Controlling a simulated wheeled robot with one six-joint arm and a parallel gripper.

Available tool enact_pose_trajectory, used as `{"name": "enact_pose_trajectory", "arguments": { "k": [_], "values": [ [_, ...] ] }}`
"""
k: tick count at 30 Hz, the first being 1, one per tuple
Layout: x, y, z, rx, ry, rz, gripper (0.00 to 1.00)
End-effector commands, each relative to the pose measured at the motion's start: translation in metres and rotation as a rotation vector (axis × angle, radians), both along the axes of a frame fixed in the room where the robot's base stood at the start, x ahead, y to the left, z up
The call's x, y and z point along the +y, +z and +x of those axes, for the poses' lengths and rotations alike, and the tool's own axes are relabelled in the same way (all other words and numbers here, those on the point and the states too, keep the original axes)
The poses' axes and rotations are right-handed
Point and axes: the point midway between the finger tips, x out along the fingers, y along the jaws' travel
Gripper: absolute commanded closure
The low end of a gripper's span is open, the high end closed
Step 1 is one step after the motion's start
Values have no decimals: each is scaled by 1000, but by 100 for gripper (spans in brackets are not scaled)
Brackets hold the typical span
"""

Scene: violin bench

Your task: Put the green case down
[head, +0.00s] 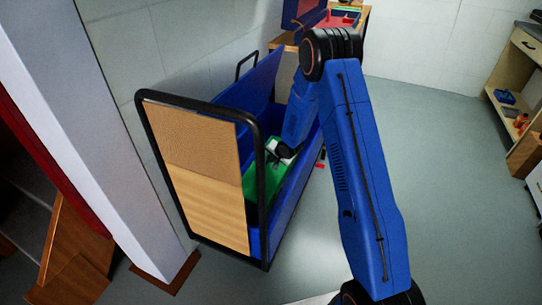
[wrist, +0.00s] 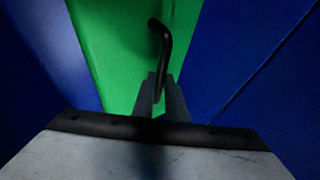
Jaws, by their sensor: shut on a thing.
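The green case (head: 259,192) is inside the blue trolley (head: 291,205), low between its blue side walls. In the wrist view the case (wrist: 118,50) fills the upper middle, with a bent black handle (wrist: 163,40) standing out from it. My gripper (wrist: 160,93) is shut on this handle. In the head view my gripper (head: 275,158) reaches down into the trolley at the case. The trolley's end panel and my arm hide part of the case. Whether the case touches the trolley floor cannot be told.
The trolley has a wooden end panel (head: 205,172) in a black tubular frame. A white pillar (head: 100,120) stands close on its left. A bench with a red tray (head: 338,19) is behind, and shelves (head: 521,95) stand at the right.

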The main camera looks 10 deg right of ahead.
Motion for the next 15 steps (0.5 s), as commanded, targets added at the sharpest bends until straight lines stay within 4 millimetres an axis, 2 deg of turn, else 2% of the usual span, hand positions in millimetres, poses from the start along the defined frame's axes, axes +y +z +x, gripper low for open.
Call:
{"name": "enact_pose_trajectory", "arguments": {
  "k": [9, 10, 11, 12, 15],
  "values": [
    [0, 0, 1, -3, 0, 1, 100],
    [0, -1, 0, 0, 0, 0, 81],
    [0, -1, 0, 0, 0, 0, 74],
    [0, -1, 0, 0, 0, 0, 69],
    [0, -1, 0, 0, 0, 0, 69]
  ]
}}
